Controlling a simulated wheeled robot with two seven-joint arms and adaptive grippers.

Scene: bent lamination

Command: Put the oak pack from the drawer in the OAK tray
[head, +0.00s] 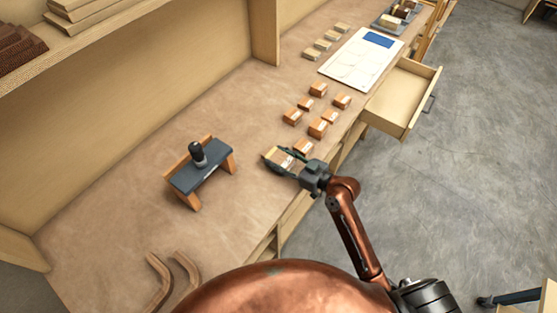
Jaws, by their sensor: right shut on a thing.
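My right gripper (279,162) reaches in from the lower right and is shut on a small pale wood pack (283,157) with a light label. It is over the front part of the bench, just left of the nearest orange-brown block. I cannot read the label or tell whether the pack touches the bench. The open drawer (395,110) juts out at the bench's right edge, and its visible floor is bare. A grey tray (380,20) holding several coloured pieces stands at the far end; no OAK marking is legible. My left gripper is out of view.
Several labelled orange-brown blocks (318,128) stand beyond the gripper. Paler blocks (322,44) and a white board with a blue patch (364,60) lie farther back. A dark-topped wooden stand (200,170) is left; curved wood strips (160,282) lie near.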

